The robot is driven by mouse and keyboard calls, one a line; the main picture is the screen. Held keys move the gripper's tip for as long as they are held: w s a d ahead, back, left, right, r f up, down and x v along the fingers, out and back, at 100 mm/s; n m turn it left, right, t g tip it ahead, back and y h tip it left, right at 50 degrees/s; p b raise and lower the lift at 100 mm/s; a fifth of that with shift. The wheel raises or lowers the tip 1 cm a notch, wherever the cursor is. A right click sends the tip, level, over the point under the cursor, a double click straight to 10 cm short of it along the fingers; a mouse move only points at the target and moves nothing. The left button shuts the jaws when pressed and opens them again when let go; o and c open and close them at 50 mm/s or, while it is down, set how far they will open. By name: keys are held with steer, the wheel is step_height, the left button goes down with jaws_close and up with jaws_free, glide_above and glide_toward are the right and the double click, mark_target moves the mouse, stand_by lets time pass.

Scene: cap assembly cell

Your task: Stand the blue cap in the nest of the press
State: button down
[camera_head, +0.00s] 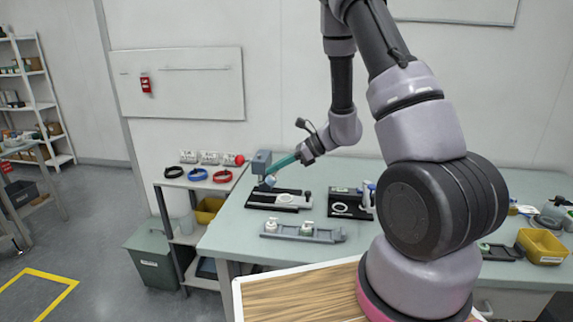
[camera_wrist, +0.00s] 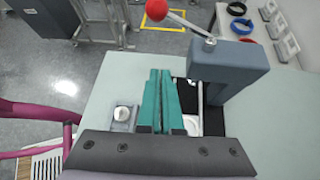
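The press (camera_head: 262,163) stands at the left end of the bench, and its grey head also shows in the wrist view (camera_wrist: 230,62). My gripper (camera_head: 273,174) reaches down from the right, its teal fingertips at the press. A small light-blue piece, which looks like the blue cap (camera_head: 270,181), shows right at the fingertips, under the press head. In the wrist view my gripper's fingers (camera_wrist: 160,73) lie close together with a narrow gap, left of the press head. No blue cap shows there. The nest is hidden, and I cannot tell whether the cap is gripped or resting in it.
The press's red-knobbed lever (camera_head: 240,160) sticks out left. A grey tray (camera_head: 325,236) with two white-topped pieces lies in front. A black fixture (camera_head: 346,209) stands right of the press. A side shelf (camera_head: 180,183) with coloured rings adjoins the bench's left end.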

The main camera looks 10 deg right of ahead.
mark_target(272, 182)
steer(key=s+n+g, duration=0.1)
steer(key=n+g, duration=0.1)
steer(key=s+a+f+n+g, duration=0.1)
steer(key=s+n+g, duration=0.1)
steer(key=s+a+n+g+h, duration=0.1)
steer(key=s+n+g, duration=0.1)
steer(key=shift+s+a+f, duration=0.1)
steer(key=shift+s+f, duration=0.1)
steer(key=shift+f, duration=0.2)
steer(key=s+d+f+n+g+h, duration=0.15)
steer(key=d+n+h, duration=0.25)
steer(key=n+h, duration=0.65)
steer(key=s+d+f+n+h, duration=0.2)
steer(key=d+n+h, duration=0.3)
steer(key=n, duration=1)
steer(key=w+a+r+n+t+y, duration=0.1)
steer(key=w+r+n+t+y, duration=0.15)
steer(key=w+n+t, duration=0.9)
steer(key=shift+w+a+f+n+g, duration=0.1)
steer(key=shift+w+f+n+g, duration=0.4)
steer(key=shift+f+n+g, duration=0.35)
steer(key=shift+w+a+f+n+g, duration=0.1)
steer(key=shift+w+f+n+g, duration=0.45)
steer(key=shift+f+n, duration=0.5)
steer(key=shift+w+f+n+g, duration=0.5)
steer(key=shift+f+n+g, duration=0.2)
steer(key=shift+f+n, duration=0.25)
